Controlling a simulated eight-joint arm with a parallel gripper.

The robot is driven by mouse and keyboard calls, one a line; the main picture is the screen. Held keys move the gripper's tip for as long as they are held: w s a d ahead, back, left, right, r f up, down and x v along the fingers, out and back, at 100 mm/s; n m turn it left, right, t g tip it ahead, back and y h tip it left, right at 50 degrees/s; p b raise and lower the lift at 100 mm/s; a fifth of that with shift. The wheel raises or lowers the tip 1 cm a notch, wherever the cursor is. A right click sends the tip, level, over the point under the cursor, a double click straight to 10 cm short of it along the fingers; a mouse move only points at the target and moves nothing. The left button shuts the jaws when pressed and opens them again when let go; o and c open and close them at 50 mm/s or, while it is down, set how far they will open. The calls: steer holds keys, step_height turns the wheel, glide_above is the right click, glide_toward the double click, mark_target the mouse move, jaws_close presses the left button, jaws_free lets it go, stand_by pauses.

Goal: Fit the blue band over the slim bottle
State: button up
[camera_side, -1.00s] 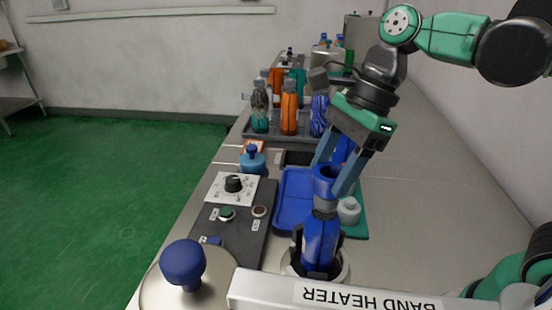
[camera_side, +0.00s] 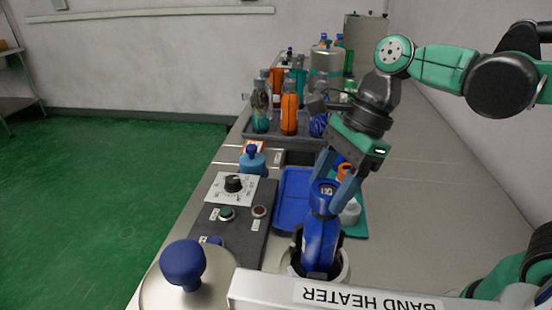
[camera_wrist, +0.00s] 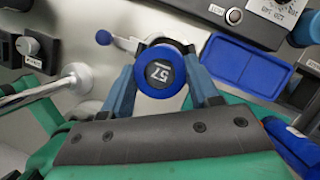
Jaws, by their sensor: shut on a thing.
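The slim bottle (camera_side: 318,246) stands upright in a white-rimmed holder at the front and has a blue body. The blue band (camera_side: 320,200) is around the bottle's top, with the dark top marked 57 showing inside the ring. My gripper (camera_side: 328,192) is shut on the band from both sides and tilts down from the upper right. In the wrist view the band (camera_wrist: 160,93) is a blue ring between my fingertips, around the dark top (camera_wrist: 160,72). How far down the bottle the band reaches is partly hidden by my fingers.
A blue tray (camera_side: 291,200) lies behind the bottle, with a white round part (camera_side: 350,213) to the right. A control panel (camera_side: 233,186) and a big blue knob (camera_side: 182,264) are left. The white band heater bar (camera_side: 330,294) crosses the front. Several bottles stand at the back.

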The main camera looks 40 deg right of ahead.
steer(key=o, duration=1.4)
steer(key=shift+r, duration=5.5)
steer(key=shift+f, duration=0.15)
steer(key=shift+f, duration=3.95)
